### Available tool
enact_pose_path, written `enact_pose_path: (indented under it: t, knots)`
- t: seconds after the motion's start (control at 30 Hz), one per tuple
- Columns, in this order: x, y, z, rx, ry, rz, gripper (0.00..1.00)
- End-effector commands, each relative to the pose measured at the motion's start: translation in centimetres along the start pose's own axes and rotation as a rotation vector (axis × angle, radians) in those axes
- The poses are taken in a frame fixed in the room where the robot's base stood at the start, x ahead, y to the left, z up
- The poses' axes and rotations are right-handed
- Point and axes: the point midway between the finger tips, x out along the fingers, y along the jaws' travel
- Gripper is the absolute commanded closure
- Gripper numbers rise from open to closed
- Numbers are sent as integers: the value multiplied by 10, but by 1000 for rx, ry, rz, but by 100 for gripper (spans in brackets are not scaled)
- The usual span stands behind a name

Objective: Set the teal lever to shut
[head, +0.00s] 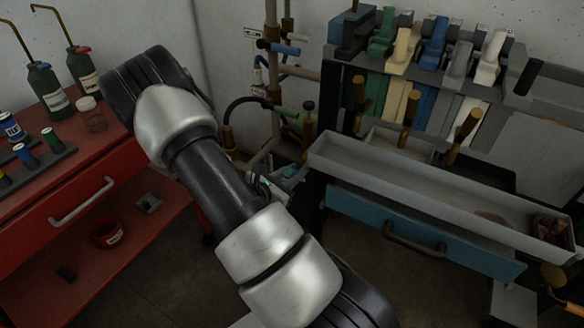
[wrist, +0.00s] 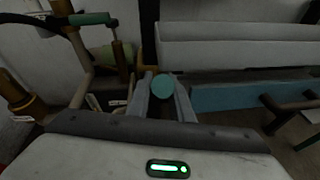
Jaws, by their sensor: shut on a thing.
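In the wrist view a round teal end, which looks like the teal lever's grip (wrist: 163,86), sits between the two grey fingers of my gripper (wrist: 163,100). The fingers are shut on it. It points at the camera, so its length and the valve behind it are hidden, and I cannot read its angle. In the head view my arm covers most of my gripper (head: 284,176), which is low by the pipes, and I cannot see the held lever there.
A green handle (head: 287,112) and blue handles (head: 285,49) stick out from the pipes above. A grey trough (head: 430,185) over a blue drawer (head: 400,225) stands close on the right. A red bench (head: 95,185) with bottles is on the left.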

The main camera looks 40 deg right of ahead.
Motion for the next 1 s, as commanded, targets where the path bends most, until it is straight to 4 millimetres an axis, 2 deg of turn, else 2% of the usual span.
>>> enact_pose_path:
  t: [0.03, 0.5, 1.0]
  knots:
    - [-1, 2, 12, 1, 39, -9, 100]
    - [16, 6, 24, -29, 325, -57, 100]
    - [20, 6, 23, -37, 387, -67, 100]
